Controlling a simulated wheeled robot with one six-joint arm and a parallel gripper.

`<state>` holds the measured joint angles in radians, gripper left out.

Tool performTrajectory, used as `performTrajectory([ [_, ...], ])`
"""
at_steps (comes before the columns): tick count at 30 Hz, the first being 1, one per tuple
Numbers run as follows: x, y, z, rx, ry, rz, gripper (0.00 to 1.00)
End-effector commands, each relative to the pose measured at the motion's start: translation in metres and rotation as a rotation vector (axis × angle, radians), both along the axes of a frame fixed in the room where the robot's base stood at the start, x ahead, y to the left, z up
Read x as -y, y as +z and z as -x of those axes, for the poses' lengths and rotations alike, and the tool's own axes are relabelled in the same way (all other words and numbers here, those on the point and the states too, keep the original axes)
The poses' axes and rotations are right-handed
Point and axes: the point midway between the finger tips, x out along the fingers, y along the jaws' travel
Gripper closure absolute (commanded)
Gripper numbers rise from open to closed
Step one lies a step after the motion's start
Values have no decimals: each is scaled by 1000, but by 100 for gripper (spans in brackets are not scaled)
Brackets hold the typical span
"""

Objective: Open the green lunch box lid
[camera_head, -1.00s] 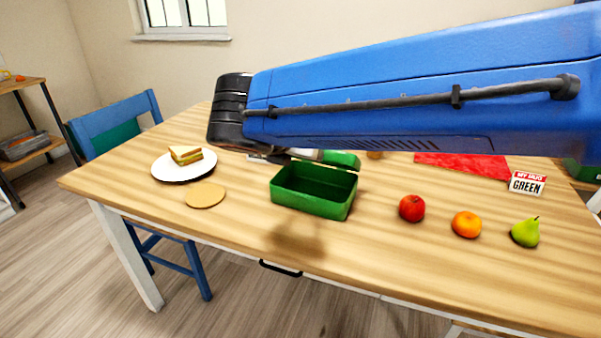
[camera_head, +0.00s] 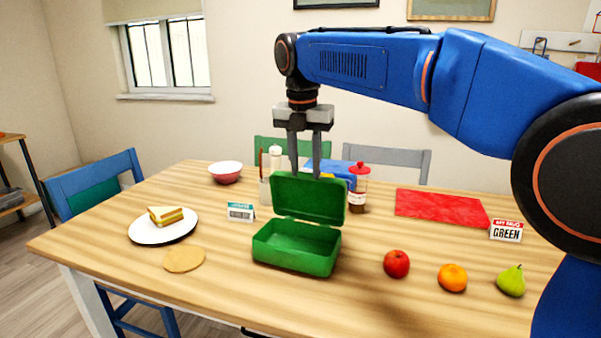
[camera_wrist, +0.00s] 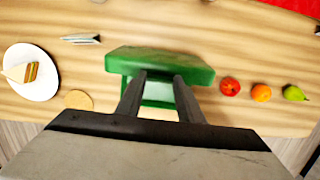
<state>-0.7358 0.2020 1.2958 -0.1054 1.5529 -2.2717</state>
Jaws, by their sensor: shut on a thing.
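The green lunch box (camera_head: 297,262) stands on the wooden table with its inside showing and empty. Its green lid (camera_head: 309,200) stands up, nearly vertical, along the back edge of the box. My gripper (camera_head: 305,172) points down from above and is shut on the lid near its top edge; its fingertips are partly hidden behind the lid. In the wrist view the lid (camera_wrist: 160,60) lies across the fingertips (camera_wrist: 160,78), with part of the box below it.
A plate (camera_head: 140,232) with a sandwich and a round coaster (camera_head: 184,258) are left. An apple (camera_head: 397,264), orange (camera_head: 452,278) and pear (camera_head: 511,281) are right.

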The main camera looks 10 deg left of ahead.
Motion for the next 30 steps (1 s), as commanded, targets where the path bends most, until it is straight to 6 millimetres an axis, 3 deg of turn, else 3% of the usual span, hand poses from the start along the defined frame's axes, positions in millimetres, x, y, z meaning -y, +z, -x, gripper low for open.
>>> performTrajectory([
  [10,2,-1,-14,2,-1,3,100],
  [30,2,-1,-14,4,0,3,100],
])
